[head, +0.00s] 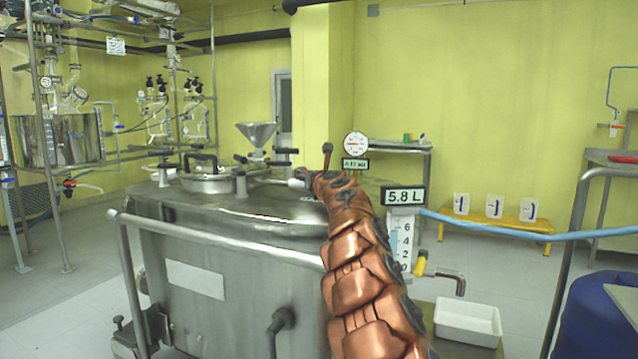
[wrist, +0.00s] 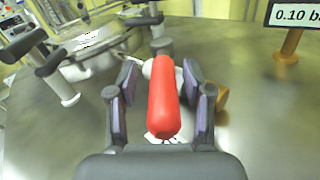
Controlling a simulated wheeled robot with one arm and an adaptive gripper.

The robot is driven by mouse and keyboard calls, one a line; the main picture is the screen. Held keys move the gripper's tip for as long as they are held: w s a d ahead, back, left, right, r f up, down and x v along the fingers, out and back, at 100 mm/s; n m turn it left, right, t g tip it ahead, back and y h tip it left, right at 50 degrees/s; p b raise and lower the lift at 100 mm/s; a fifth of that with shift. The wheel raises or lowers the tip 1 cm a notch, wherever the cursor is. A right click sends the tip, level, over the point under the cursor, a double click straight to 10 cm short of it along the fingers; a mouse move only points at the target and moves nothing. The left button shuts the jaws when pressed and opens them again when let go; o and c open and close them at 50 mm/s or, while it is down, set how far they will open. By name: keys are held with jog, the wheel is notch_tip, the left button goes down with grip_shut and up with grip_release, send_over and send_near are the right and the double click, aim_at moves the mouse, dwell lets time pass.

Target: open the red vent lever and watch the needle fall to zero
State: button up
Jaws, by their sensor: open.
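The red vent lever (wrist: 164,98) fills the middle of the wrist view, its rounded end toward the camera. My gripper (wrist: 160,84) is open, with one finger on each side of the lever; I cannot tell whether either pad touches it. The gauge's display is cut off in the wrist view (wrist: 293,16) and reads "0.10 b".
The steel vessel (head: 180,235) has a clamped lid (head: 207,180) and a funnel (head: 257,132). A level display (head: 405,196) reads 5.8 L at right, above a yellow-handled tap (head: 420,263). A white tray (head: 467,322) sits below. A blue hose (head: 520,236) crosses at right.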

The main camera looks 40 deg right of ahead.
jog(key=shift+v, duration=0.8)
jog(key=shift+s+f, duration=0.15)
jog(key=shift+s, duration=0.25)
jog(key=shift+s+a+f, duration=0.15)
jog(key=shift+s+a, duration=0.2)
jog(key=shift+s, duration=0.1)
jog(key=shift+v, duration=1)
jog(key=shift+s+a, duration=0.1)
jog(key=shift+s, duration=0.45)
jog(key=shift+v, duration=1)
jog(key=shift+s+a, duration=0.25)
jog(key=shift+s, duration=0.35)
jog(key=shift+v, duration=0.75)
jog(key=shift+a, duration=0.1)
